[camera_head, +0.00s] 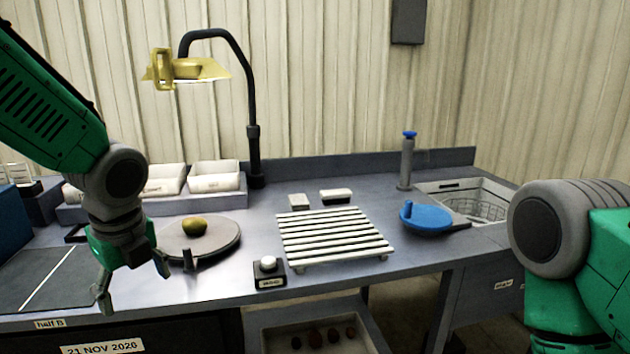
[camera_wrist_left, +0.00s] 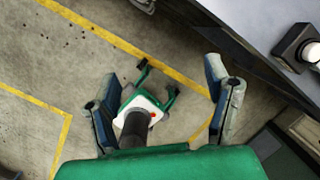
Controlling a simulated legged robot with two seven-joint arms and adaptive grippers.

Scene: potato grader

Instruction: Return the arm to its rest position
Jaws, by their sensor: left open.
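My left arm comes in from the left in the head view, and its gripper (camera_head: 134,279) hangs with fingers apart and empty at the table's front left edge. In the left wrist view the two fingers (camera_wrist_left: 166,112) stand wide apart with nothing gripped between them. Concrete floor with yellow lines shows beyond them. My right arm (camera_head: 570,250) shows at the right edge of the head view, bent downward. Its gripper is outside the head view.
A yellowish potato (camera_head: 194,227) lies on a round plate (camera_head: 226,229) close to the left gripper. A white-buttoned box (camera_head: 269,271), slatted rack (camera_head: 334,236), blue disc (camera_head: 426,217) and sink (camera_head: 478,187) are on the bench. A lamp (camera_head: 249,85) rises behind. A tray (camera_head: 368,336) is below.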

